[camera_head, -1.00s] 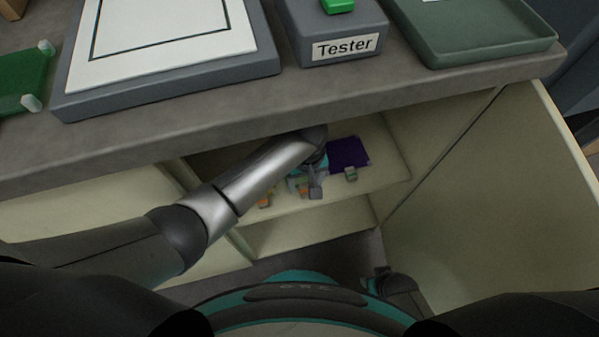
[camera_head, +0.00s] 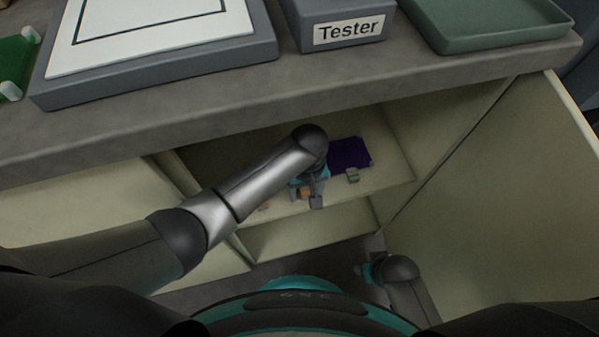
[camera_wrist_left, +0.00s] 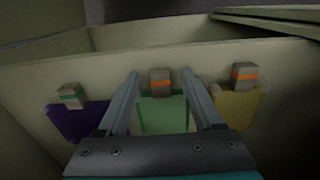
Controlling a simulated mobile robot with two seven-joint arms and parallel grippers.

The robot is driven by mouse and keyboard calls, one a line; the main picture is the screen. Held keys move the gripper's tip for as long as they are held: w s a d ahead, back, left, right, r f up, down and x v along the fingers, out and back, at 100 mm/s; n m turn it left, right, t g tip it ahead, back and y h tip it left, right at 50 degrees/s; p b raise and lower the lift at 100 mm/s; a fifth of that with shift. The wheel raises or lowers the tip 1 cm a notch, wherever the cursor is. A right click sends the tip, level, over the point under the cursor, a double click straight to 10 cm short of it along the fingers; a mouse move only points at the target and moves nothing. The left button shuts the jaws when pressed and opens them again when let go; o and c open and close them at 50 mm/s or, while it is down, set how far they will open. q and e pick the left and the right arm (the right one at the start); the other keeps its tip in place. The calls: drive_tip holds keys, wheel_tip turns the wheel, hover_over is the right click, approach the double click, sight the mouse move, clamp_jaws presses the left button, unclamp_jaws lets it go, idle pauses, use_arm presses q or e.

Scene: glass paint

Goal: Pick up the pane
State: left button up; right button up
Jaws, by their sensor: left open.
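My left gripper (camera_head: 314,197) reaches into the open compartment under the counter. In the left wrist view its two fingers (camera_wrist_left: 160,76) are apart. Between them, in line, are a pale pane with green edges (camera_wrist_left: 165,115) and its grey block with an orange band (camera_wrist_left: 160,82). I cannot tell whether the fingers touch the block. A purple pane (camera_head: 348,153) with a green-banded block lies to the left in the wrist view (camera_wrist_left: 78,120). A yellow pane (camera_wrist_left: 238,108) with an orange-banded block is to the right. Part of my right arm's end shows low in the head view (camera_head: 370,270); its fingers are unclear.
The counter (camera_head: 150,125) overhangs the compartment. On it are a grey board with a white framed sheet (camera_head: 150,35), the Tester box (camera_head: 347,28), a green tray (camera_head: 490,25) and a green piece (camera_head: 12,62) at left. An open door panel (camera_head: 500,210) stands at right.

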use_arm(q)
drive_tip(key=shift+c, duration=0.4)
clamp_jaws()
drive_tip(key=shift+r, duration=0.15)
